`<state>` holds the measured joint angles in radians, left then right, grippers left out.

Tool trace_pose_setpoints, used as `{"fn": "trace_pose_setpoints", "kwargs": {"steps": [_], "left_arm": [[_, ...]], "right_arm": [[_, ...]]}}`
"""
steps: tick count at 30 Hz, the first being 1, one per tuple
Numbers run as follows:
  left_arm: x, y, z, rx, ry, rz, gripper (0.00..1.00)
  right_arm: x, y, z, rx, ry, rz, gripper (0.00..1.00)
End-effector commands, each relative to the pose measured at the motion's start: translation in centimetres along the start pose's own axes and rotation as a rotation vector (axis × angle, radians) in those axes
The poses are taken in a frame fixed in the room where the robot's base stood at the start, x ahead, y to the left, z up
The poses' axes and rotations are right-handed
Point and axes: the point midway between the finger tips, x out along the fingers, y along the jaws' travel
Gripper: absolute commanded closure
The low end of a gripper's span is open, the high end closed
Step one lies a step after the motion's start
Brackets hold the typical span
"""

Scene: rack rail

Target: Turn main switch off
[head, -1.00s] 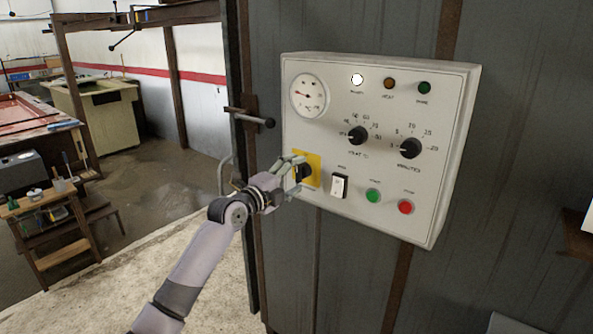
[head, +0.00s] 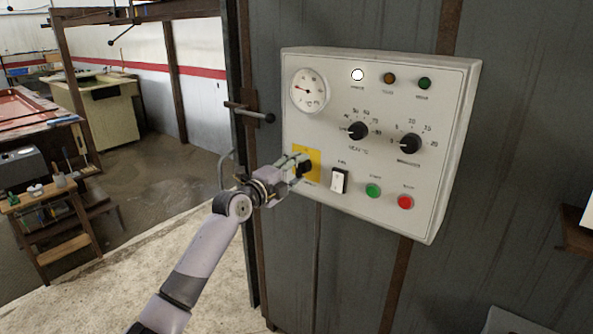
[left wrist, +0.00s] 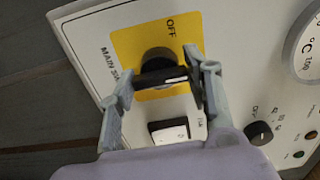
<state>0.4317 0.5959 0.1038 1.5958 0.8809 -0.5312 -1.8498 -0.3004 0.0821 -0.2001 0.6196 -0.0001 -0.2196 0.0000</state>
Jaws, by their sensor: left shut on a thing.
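The main switch (head: 305,169) is a black rotary handle on a yellow plate (head: 313,156) at the lower left of a pale control panel. In the left wrist view, the black handle (left wrist: 162,77) lies roughly level across the picture, with a white mark toward its right end. My right gripper is not in view.
On the panel (head: 440,110), a black-and-white rocker switch (head: 339,181) is close beside the main switch. Green (head: 373,190) and red (head: 405,202) buttons are further right. Two black dials and a gauge (head: 309,92) are above. A white lamp (head: 357,75) is bright.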

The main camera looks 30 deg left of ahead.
Motion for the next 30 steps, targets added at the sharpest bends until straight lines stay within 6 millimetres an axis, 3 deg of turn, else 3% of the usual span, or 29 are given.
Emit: {"fn": "trace_pose_setpoints", "kwargs": {"steps": [6,17,30], "left_arm": [[0.0,0.1,0.0,0.000,0.000,0.002,0.82],[0.0,0.2,0.0,-0.071,0.000,0.002,0.83],[0.0,0.2,0.0,-0.429,-0.001,0.003,0.83]], "right_arm": [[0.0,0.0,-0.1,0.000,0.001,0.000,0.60],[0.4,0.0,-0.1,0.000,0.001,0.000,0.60],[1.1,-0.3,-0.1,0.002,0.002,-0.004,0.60]]}}
